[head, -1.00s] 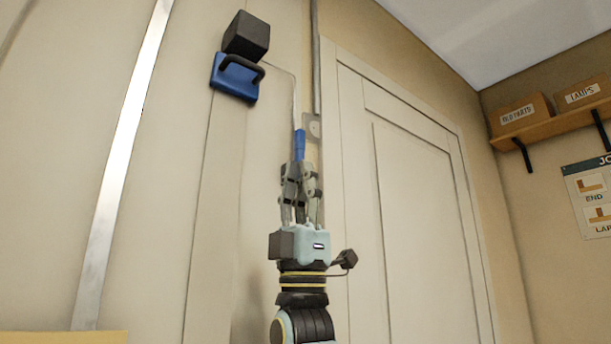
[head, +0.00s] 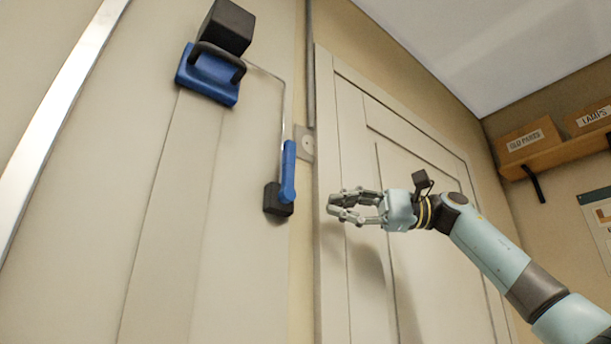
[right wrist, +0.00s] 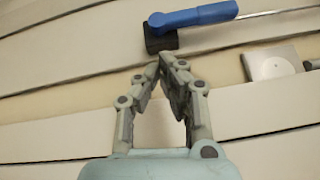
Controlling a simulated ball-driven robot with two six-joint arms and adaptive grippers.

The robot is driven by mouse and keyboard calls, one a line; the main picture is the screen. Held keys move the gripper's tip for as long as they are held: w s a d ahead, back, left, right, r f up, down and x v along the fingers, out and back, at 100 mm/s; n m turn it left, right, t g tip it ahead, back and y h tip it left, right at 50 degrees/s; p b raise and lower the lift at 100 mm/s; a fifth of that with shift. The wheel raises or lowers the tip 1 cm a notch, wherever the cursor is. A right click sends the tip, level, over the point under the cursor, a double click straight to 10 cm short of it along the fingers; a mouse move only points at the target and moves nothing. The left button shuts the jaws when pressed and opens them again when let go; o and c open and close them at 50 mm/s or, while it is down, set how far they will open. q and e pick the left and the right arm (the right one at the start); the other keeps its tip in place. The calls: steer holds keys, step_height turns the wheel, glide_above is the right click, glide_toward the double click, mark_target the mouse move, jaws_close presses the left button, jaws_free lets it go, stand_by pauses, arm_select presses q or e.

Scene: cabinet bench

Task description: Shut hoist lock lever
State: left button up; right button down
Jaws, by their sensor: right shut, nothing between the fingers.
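The hoist lock lever (head: 288,172) has a blue handle that stands upright on a black base (head: 279,200) on the cream cabinet panel. A thin grey rod runs up from the handle. In the right wrist view the blue handle (right wrist: 200,15) and its black base (right wrist: 159,38) lie just beyond my fingertips. My right gripper (head: 332,206) is shut and empty, to the right of the lever and apart from it, pointing left. Its fingertips meet in the right wrist view (right wrist: 165,60). My left gripper is not in view.
A blue plate (head: 208,75) with a black handle and a black box (head: 226,27) are above left. A grey wall plate (head: 305,143) sits right of the lever. A cream door (head: 420,250) lies behind my right arm. Labelled boxes (head: 535,140) stand on a shelf at right.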

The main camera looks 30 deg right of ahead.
mark_target(288, 169)
steer(key=s+d+r+t+h, duration=0.2)
steer(key=s+d+r+t, duration=0.1)
steer(key=s+d+r, duration=0.4)
steer(key=p+x, duration=0.1)
steer(key=x, duration=0.3)
steer(key=w+p+x, duration=0.1)
steer(key=p+x, duration=0.1)
steer(key=x, duration=0.2)
steer(key=d+p+x, duration=0.1)
steer(key=p+x, duration=0.1)
steer(key=x, duration=0.2)
steer(key=shift+w+d+r, duration=0.1)
steer(key=shift+w+r, duration=0.1)
steer(key=shift+r, duration=0.15)
arm_select(q)
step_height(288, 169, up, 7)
steer(key=p, duration=0.2)
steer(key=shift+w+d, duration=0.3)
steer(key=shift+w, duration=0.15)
arm_select(e)
steer(key=shift+a+f, duration=0.1)
steer(key=shift+a, duration=0.95)
steer(key=shift+a+f, duration=0.15)
steer(key=shift+a, duration=0.9)
steer(key=shift+s, duration=0.15)
